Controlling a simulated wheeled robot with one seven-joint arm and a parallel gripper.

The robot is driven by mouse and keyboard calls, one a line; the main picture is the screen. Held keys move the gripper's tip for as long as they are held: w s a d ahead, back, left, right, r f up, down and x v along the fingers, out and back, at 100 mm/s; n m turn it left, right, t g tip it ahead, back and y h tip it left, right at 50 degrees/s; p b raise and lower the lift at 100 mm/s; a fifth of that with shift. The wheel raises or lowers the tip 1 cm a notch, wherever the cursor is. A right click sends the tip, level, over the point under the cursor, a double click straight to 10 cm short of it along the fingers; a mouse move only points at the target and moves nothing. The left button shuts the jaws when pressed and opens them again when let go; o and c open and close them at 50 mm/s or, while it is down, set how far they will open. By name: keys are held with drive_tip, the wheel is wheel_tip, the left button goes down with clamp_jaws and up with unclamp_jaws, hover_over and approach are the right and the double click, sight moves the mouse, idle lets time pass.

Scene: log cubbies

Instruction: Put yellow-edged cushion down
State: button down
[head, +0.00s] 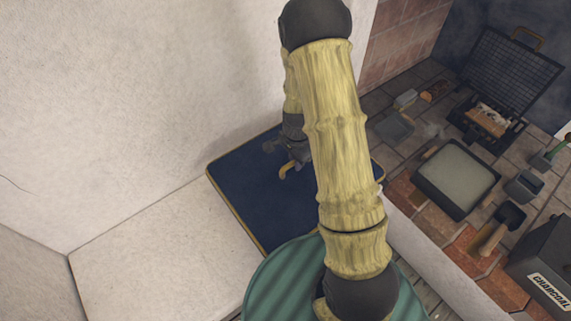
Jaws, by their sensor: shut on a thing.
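The yellow-edged cushion (237,186) is a flat dark blue square with a thin yellow border. It lies roughly level at the inner end of the pale ledge, near the white wall. My gripper (289,167) is over the cushion's upper middle and is shut on it. My arm crosses in front and hides part of the cushion's right side and the exact grip. I cannot tell whether the cushion's underside touches the ledge.
The pale ledge (150,252) is bare to the left of the cushion. A green striped round thing (275,282) is at the bottom. On the right, a tiled counter holds a grey tray (456,178), an open black grill case (509,72) and a charcoal box (545,262).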

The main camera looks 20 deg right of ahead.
sight(285, 158)
drive_tip(key=w, duration=0.1)
drive_tip(key=w+a, duration=0.1)
drive_tip(key=w, duration=0.1)
drive_tip(key=w+a, duration=0.1)
drive_tip(key=shift+w+b, duration=0.25)
drive_tip(key=shift+b, duration=0.15)
drive_tip(key=shift+f+b, duration=0.35)
drive_tip(key=shift+f, duration=0.65)
wheel_tip(285, 158, down, 5)
drive_tip(key=b, duration=0.2)
drive_tip(key=shift+r+b, duration=0.1)
drive_tip(key=shift+b, duration=0.2)
drive_tip(key=shift+w+f, duration=0.1)
drive_tip(key=shift+f, duration=0.1)
drive_tip(key=shift+r, duration=0.1)
